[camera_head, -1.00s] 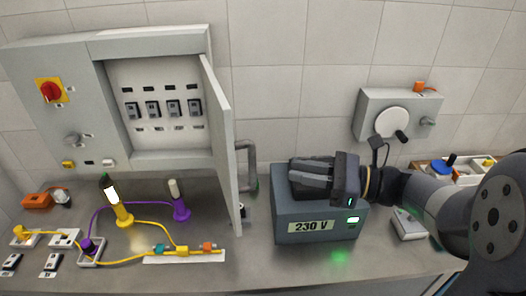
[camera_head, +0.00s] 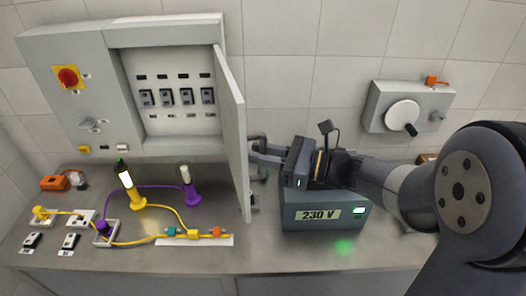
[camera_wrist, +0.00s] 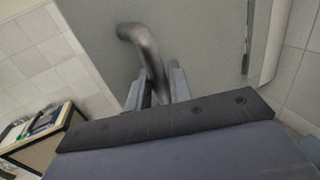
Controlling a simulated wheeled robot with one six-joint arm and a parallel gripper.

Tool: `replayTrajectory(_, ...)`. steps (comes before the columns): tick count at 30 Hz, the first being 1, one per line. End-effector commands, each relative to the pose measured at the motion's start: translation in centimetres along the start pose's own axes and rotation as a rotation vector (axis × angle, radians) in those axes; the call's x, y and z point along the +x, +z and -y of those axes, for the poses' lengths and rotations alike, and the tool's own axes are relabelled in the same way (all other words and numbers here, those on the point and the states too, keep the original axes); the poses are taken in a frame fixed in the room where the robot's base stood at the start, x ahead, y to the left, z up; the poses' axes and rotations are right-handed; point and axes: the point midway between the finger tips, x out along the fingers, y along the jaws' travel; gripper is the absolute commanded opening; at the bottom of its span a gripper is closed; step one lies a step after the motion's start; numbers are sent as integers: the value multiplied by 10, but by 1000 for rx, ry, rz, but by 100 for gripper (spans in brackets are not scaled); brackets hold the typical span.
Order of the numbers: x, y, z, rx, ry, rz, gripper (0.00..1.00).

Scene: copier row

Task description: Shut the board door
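The board door (camera_head: 233,130) is a grey panel hinged on the right side of the wall cabinet (camera_head: 62,45). It stands open, swung out toward me. Its bent grey bar handle (camera_head: 257,140) is on the door's right-hand face. In the wrist view the handle (camera_wrist: 150,52) runs down between my two fingers, which lie close on either side of it. My gripper (camera_head: 263,156) is at the handle, right of the door. Whether the fingers press on the bar or stand slightly apart from it, I cannot tell.
A grey 230 V box (camera_head: 325,215) stands on the bench just under my gripper. Yellow and purple lamps (camera_head: 137,198) and cables stand on the bench left of the door. A grey wall unit with a white dial (camera_head: 402,114) is at the right.

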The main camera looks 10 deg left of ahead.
Motion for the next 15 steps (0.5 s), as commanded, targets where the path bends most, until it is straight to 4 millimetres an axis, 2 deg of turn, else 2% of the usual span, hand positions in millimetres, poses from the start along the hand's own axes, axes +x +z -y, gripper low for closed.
replayTrajectory(4, 0, 0, 0, 0, 0, 0, 20)
replayTrajectory(12, 0, 0, 0, 0, 0, 0, 0)
replayTrajectory(15, 0, 0, 0, 0, 0, 0, 0)
